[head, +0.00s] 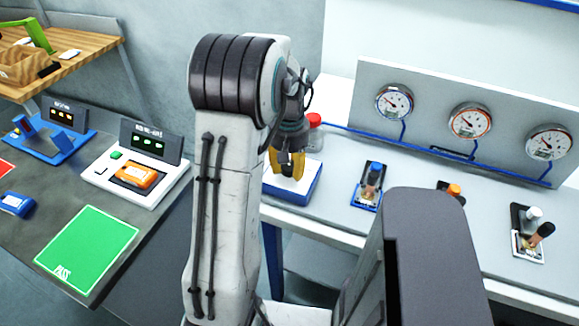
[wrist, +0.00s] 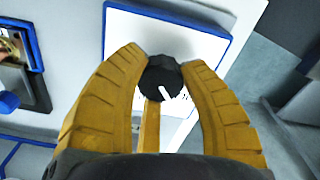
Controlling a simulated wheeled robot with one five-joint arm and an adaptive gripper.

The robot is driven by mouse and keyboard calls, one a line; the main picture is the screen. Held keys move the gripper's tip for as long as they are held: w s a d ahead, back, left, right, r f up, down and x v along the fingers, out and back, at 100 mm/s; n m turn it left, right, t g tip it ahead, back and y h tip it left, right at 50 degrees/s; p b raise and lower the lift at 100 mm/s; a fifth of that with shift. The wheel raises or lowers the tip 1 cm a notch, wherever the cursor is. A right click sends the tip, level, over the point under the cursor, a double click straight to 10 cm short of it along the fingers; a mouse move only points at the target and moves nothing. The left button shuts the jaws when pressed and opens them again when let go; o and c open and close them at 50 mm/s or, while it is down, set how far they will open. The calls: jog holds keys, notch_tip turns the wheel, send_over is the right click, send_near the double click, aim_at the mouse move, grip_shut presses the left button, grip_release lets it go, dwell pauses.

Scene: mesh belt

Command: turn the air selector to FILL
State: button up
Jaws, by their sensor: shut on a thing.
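The air selector is a dark round knob (wrist: 160,76) with a short white mark, seen in the wrist view. It stands on a white plate with a blue edge (wrist: 196,38), which also shows in the head view (head: 304,190). My gripper (wrist: 165,64) has its yellow fingers shut on the knob, one on each side. In the head view my gripper (head: 287,166) is over the plate and the knob is not clearly visible. The white mark lies toward the lower part of the knob in the wrist view. No FILL lettering can be read.
A red-capped jar (head: 315,134) stands just behind the plate. A blue-based switch (head: 370,184) is to the right, below a panel with three gauges (head: 470,121). A dark bench with a green PASS mat (head: 88,248) is at left.

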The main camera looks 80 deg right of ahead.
aim_at(290, 166)
jog(key=shift+a+f+n, duration=0.2)
jog(key=shift+a+n, duration=0.05)
jog(key=shift+n, duration=0.25)
dwell(0.3)
jog(key=o, duration=1.2)
jog(key=shift+r, duration=0.15)
jog(key=shift+d, duration=0.1)
jog(key=shift+d+r, duration=0.1)
jog(key=shift+r, duration=0.55)
notch_tip(290, 166, up, 11)
jog(key=shift+f, duration=0.15)
